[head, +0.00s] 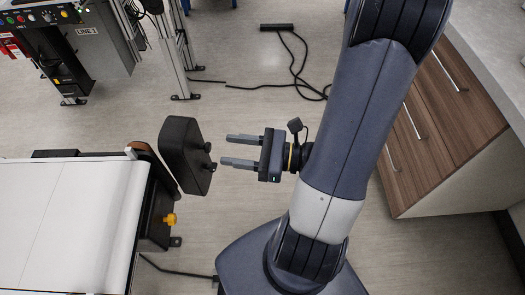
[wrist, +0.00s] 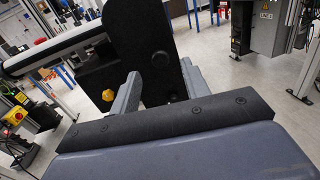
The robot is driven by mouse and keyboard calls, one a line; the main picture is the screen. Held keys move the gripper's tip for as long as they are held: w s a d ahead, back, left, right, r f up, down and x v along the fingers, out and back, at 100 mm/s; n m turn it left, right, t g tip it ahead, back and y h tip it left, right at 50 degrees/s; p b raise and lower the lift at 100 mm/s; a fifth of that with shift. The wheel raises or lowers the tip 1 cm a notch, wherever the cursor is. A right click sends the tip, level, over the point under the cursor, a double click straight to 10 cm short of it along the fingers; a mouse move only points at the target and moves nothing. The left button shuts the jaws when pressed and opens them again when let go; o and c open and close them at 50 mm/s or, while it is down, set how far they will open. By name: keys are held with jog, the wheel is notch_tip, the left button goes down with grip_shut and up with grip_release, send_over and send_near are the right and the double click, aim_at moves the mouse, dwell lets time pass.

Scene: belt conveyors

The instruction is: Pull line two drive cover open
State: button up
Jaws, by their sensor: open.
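A black drive cover (head: 185,156) stands at the right end of a white belt conveyor (head: 70,220) in the head view. It sits at an angle to the conveyor's end, and small dark knobs show on its right side. I cannot read a line number on this conveyor. My gripper (head: 226,150) is open and empty just right of the cover, its two grey fingers pointing at the knobs with a small gap. In the wrist view, the cover (wrist: 145,35) fills the space ahead of and between my gripper's fingers (wrist: 160,78). Contact is not visible there.
A yellow knob (head: 170,219) sits on the conveyor's end below the cover. A control cabinet labelled LINE 1 (head: 88,32) stands at the upper left. Wooden drawers (head: 440,115) stand at the right.

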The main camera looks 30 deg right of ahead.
aim_at(210, 147)
jog(key=shift+v, duration=2.95)
jog(key=shift+a, duration=0.1)
jog(key=shift+x, duration=5.15)
jog(key=shift+w, duration=0.1)
